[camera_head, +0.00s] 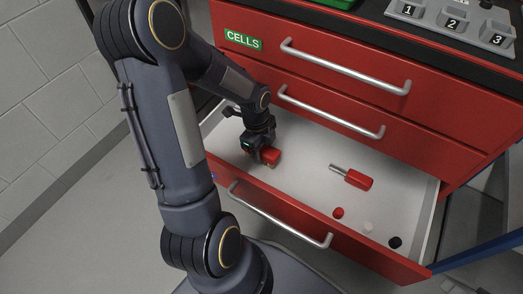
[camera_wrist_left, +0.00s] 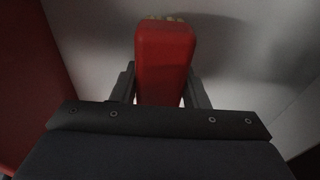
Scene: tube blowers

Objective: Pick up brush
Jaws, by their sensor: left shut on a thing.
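The brush (camera_head: 271,156) has a red body and lies at the left part of the open drawer. In the left wrist view the brush (camera_wrist_left: 165,60) stands out between the fingers, with pale yellowish bristles at its far end. My left gripper (camera_head: 262,153) reaches down into the drawer and is shut on the brush; its fingers (camera_wrist_left: 160,88) flank the red body. Whether the brush touches the drawer floor, I cannot tell. My right gripper is not in view.
The open drawer (camera_head: 310,150) also holds a red-handled tool with a metal shaft (camera_head: 352,177) and small red (camera_head: 338,213), white (camera_head: 368,227) and black (camera_head: 395,242) pieces. The red cabinet's upper drawers with metal handles (camera_head: 345,68) are shut above. A numbered grey panel (camera_head: 455,22) sits on top.

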